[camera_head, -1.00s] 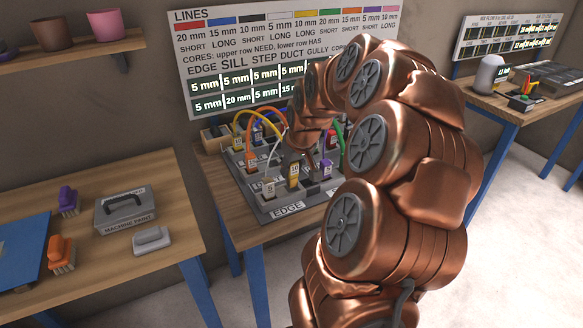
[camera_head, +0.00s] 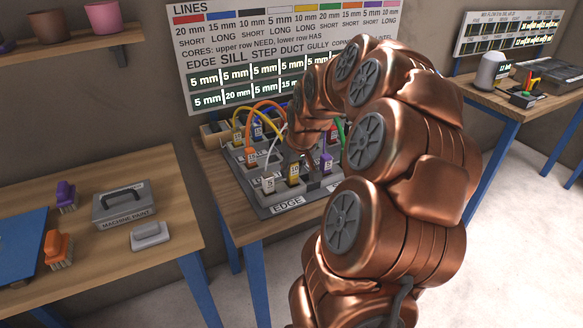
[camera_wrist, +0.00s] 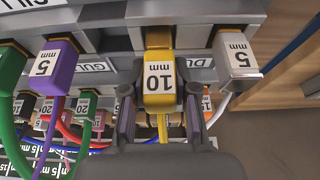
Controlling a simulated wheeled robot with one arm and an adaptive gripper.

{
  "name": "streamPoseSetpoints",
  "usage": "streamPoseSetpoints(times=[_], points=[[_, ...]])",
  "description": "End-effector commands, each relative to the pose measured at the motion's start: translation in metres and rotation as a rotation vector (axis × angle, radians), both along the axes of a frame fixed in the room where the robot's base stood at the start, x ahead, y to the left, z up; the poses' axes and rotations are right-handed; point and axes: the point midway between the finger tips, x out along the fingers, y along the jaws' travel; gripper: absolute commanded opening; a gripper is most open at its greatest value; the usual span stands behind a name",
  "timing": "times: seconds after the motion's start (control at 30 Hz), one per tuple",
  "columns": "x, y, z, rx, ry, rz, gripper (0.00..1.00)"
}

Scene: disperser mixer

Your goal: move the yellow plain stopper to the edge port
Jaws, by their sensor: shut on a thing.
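The yellow stopper, labelled 10 mm, is upright in the front row of the grey port block (camera_head: 262,209) in the head view (camera_head: 292,172). It also shows in the middle of the wrist view (camera_wrist: 158,78), with a yellow cord below it. My gripper (camera_wrist: 159,100) is shut on this stopper, one finger on each side. In the head view my gripper (camera_head: 297,150) comes down over the block. The edge port's opening cannot be made out. Whether the stopper is fully seated cannot be told.
A white 5 mm stopper (camera_wrist: 235,55) and a purple 5 mm stopper (camera_wrist: 55,65) flank the yellow one. Green stoppers (camera_wrist: 10,65) and several looped cords crowd the block. A wall chart (camera_head: 290,50) stands behind. The left table (camera_head: 165,262) has a machine paint box (camera_head: 122,205).

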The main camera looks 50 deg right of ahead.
Motion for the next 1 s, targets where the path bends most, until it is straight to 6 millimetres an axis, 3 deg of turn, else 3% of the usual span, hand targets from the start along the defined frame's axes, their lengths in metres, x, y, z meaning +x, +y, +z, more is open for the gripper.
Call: streamPoseSetpoints(times=[0.93,0.97,1.0], points=[[0.0,0.0,-0.02,0.0,0.001,0.0,0.0],[0.0,0.0,-0.02,0.0,0.001,0.0,0.29],[0.0,0.0,-0.019,0.0,0.0,0.0,0.33]])
